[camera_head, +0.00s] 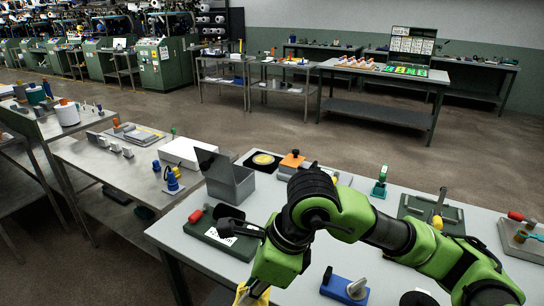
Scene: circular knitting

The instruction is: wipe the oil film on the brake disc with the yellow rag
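A round yellow-gold disc on a black square pad (263,161) lies at the back left of the near grey table; I cannot tell for sure that it is the brake disc, and no oil film can be made out. My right arm (330,205) comes in from the right, crosses the table and bends down to the bottom edge. A yellow patch (250,297), perhaps the rag, shows at the arm's end, cut off by the frame. My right gripper's fingers cannot be made out there. My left gripper is not in view.
A grey open bin (231,181) and an orange-topped block (292,159) stand near the disc. A labelled green box (215,238) is at the left edge. A blue fixture (344,288) lies in front, and a green tray (430,211) sits at right.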

